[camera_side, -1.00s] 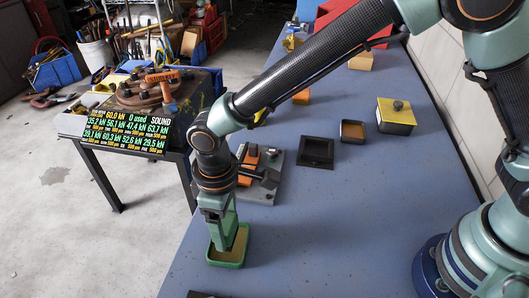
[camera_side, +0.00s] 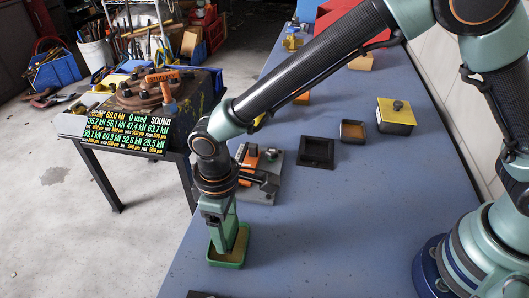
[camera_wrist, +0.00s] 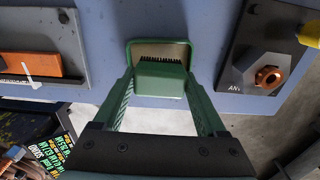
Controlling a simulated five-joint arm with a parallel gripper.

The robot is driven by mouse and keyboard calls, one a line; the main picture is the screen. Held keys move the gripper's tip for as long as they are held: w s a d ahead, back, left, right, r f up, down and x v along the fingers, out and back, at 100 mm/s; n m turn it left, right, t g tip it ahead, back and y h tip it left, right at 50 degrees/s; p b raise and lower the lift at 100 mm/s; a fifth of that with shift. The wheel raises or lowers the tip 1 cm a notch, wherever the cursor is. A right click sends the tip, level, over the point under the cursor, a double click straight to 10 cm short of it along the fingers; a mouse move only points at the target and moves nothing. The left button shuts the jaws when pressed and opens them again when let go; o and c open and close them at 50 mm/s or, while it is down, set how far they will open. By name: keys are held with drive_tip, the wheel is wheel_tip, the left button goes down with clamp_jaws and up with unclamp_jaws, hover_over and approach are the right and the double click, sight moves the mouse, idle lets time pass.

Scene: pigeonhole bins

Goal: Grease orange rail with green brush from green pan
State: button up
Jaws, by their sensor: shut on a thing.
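My gripper (camera_wrist: 163,98) is shut on a green brush (camera_wrist: 160,78) and points down at the green pan. The brush's dark bristles show in the wrist view, over the pan's tan inside. The green pan (camera_side: 226,264) stands on the blue bench near its left edge; whether the bristles touch its contents I cannot tell. The orange rail (camera_side: 250,159) is on a grey plate just beyond the pan, partly hidden by my arm and a dark clamp-like part. An orange block also shows at the left of the wrist view (camera_wrist: 30,66).
A black square tray (camera_side: 317,152), a small brown-filled pan (camera_side: 353,131) and a yellow-topped box with a knob (camera_side: 396,115) stand right of the plate. A dark plate with a copper nut (camera_wrist: 268,76) lies on the pan's other side. The bench front right is clear.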

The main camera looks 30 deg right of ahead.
sight(226, 225)
drive_tip(key=shift+f, duration=1.05)
idle(1.0)
drive_tip(key=shift+r, duration=0.1)
drive_tip(key=shift+r, duration=3.45)
drive_tip(key=d+r+m, duration=0.3)
drive_tip(key=d, duration=0.7)
drive_tip(key=d+r+m, duration=0.2)
drive_tip(key=d+m, duration=0.1)
drive_tip(key=d, duration=0.8)
drive_tip(key=w+d+r+m, duration=0.1)
drive_tip(key=d+r+m, duration=0.2)
drive_tip(key=d, duration=0.8)
drive_tip(key=shift+r, duration=0.3)
